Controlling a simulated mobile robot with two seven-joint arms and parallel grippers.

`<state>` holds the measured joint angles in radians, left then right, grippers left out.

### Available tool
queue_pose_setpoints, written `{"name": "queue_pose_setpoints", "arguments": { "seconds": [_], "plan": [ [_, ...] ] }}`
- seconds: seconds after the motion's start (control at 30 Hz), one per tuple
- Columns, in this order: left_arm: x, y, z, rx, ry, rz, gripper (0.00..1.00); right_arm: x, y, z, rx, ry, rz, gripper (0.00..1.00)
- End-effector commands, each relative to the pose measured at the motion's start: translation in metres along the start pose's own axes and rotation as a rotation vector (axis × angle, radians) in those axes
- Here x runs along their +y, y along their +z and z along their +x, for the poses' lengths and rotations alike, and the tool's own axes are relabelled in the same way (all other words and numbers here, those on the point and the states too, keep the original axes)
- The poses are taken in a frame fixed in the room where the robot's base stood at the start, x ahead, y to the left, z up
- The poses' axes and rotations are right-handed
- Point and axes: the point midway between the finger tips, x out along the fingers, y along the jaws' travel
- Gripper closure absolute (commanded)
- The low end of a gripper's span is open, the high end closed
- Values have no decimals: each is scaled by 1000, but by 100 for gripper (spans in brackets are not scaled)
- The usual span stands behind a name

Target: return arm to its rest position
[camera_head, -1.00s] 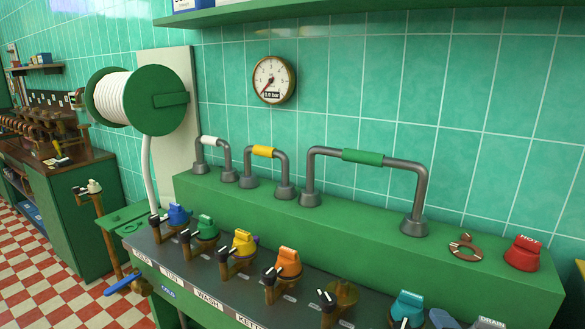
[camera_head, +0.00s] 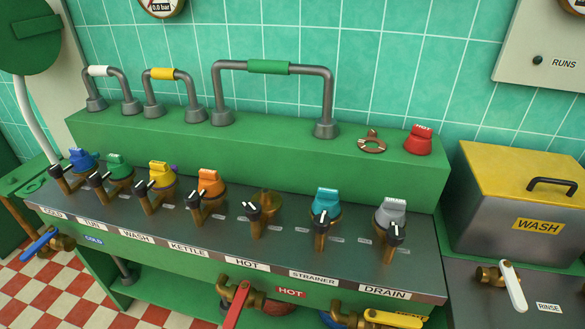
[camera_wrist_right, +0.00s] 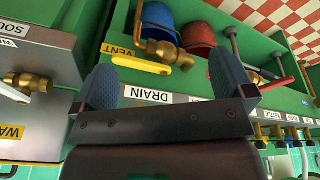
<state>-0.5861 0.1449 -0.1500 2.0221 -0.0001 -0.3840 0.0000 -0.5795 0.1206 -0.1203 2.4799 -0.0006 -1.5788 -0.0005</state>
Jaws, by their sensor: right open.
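My right gripper (camera_wrist_right: 167,75) is open and empty in the right wrist view. Its two blue-grey fingers stand wide apart, with the DRAIN label (camera_wrist_right: 150,95) of the green bench front seen between them. A yellow-handled brass valve (camera_wrist_right: 150,62) shows just beyond the fingers; I cannot tell how far away it is. Neither gripper shows in the head view, and my left gripper is out of sight.
The green bench (camera_head: 150,240) carries a row of coloured valve knobs, with lever valves along its front. A steel WASH box (camera_head: 500,220) with a yellow lid stands at right. A blue bucket (camera_wrist_right: 160,22) and red bucket (camera_wrist_right: 198,38) show in the wrist view.

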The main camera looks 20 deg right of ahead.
Motion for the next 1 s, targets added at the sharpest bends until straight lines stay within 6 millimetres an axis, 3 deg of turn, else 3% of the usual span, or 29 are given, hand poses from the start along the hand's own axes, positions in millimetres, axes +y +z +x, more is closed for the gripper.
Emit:
{"name": "queue_pose_setpoints", "arguments": {
  "seconds": [0.57, 1.0],
  "plan": [
    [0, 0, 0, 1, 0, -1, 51, -2, -26, 45, 217, -4, -9, 0],
    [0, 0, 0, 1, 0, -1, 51, -8, -52, 100, 599, -17, -27, 0]
  ]
}}
